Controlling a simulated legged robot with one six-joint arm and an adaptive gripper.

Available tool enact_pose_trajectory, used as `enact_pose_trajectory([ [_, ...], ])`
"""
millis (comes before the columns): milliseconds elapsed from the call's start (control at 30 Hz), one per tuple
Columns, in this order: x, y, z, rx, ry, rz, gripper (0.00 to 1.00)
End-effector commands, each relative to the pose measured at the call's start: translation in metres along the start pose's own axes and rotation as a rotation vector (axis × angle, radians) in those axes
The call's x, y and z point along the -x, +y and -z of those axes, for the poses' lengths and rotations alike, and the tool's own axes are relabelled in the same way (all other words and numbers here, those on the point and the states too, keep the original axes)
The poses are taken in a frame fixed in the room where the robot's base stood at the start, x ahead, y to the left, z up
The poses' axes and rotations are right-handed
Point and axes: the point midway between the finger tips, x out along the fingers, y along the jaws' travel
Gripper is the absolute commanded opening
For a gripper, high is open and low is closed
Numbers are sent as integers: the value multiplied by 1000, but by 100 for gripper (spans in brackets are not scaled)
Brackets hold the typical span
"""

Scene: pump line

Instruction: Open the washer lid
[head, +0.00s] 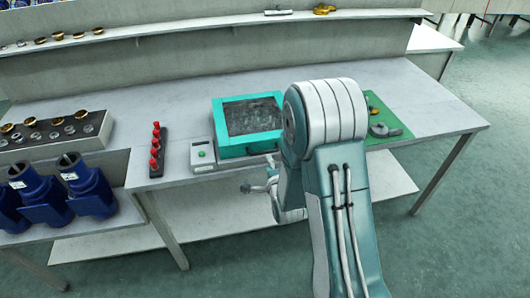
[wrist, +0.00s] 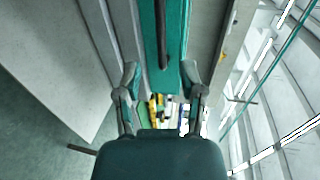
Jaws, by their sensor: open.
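The washer (head: 232,151) is a teal box on the bench, left of my arm. Its top is a teal frame around a dark, speckled panel (head: 252,116), which looks like the lid lying flat; I cannot tell for sure that it is shut. My gripper (head: 262,178) is in front of the washer's front side, partly hidden by my arm. In the wrist view my gripper (wrist: 160,82) is open and empty, its fingers spread to either side of a teal face (wrist: 150,30) with a dark bar (wrist: 163,35). Contact does not show.
A grey control box with a green button (head: 201,155) adjoins the washer on the left. A rack of red-topped parts (head: 155,150) stands further left, and blue pumps (head: 85,185) sit lower left. A green mat (head: 385,122) holds a grey part at right. A shelf runs behind.

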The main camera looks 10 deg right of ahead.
Motion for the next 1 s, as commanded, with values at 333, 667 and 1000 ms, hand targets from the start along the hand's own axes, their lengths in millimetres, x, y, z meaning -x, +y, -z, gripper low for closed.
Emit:
enact_pose_trajectory([
  [333, -61, 0, 1, 1, 0, 0, 51],
  [667, -75, 0, 0, 2, 0, -1, 51],
  [1000, -75, 0, 1, 1, 1, -2, 0],
])
